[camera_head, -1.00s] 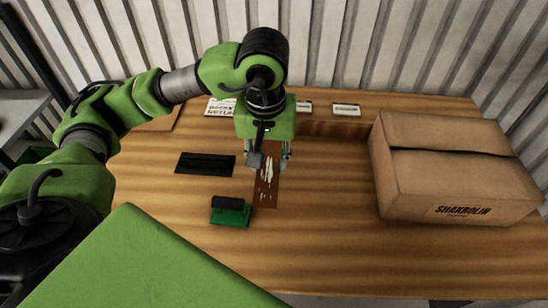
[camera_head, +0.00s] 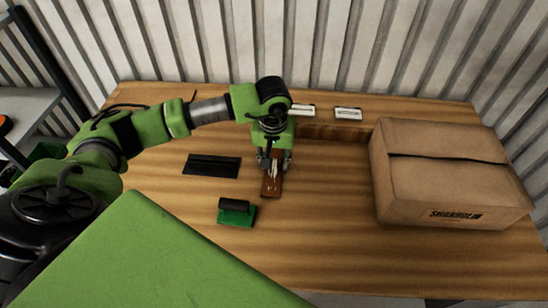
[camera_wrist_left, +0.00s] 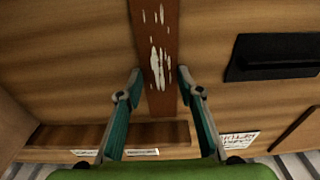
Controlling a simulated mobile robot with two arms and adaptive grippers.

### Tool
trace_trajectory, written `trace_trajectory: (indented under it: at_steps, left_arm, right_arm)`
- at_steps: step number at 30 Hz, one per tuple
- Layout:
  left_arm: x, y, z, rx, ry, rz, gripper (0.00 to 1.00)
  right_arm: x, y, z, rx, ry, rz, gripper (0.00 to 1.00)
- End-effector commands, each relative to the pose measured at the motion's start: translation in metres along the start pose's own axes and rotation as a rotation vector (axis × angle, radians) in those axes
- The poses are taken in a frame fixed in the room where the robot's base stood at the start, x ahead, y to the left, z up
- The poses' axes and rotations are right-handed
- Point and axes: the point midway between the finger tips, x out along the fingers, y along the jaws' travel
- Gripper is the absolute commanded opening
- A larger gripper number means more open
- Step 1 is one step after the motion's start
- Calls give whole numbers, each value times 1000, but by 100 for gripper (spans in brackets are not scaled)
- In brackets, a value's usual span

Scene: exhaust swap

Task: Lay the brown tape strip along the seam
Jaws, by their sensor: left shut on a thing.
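The brown tape strip (camera_head: 271,187), with pale streaks on its face, is at my left gripper (camera_head: 274,162) above the middle of the table. In the left wrist view the strip (camera_wrist_left: 160,50) runs between the two fingers of the left gripper (camera_wrist_left: 160,78), which is shut on it. The head view does not show clearly how far the strip is off the table. The cardboard box (camera_head: 455,190) stands on the right, with a dark seam (camera_head: 450,157) across its top. My right gripper is not in view.
A green tool with a black handle (camera_head: 237,212) lies left of the strip. A flat black piece (camera_head: 212,166) lies further left. Small white labels (camera_head: 347,113) are along the back. The table (camera_head: 330,215) is clear between strip and box.

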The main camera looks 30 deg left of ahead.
Motion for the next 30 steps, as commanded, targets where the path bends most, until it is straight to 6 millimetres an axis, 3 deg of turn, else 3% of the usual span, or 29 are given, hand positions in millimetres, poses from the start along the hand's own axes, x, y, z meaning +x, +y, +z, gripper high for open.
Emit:
trace_trajectory:
  at_steps: [9,10,11,12,25,30]
  left_arm:
    - [5,0,0,0,1,0,17]
    - [3,0,0,0,1,0,42]
    - [3,0,0,0,1,0,50]
    - [3,0,0,0,1,0,51]
    - [-4,0,-1,0,2,2,51]
    - [-32,1,-2,0,7,4,51]
  right_arm:
    - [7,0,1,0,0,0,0]
    - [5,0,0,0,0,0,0]
    - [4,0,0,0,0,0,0]
    - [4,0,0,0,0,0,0]
    - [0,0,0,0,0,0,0]
    - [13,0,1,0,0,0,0]
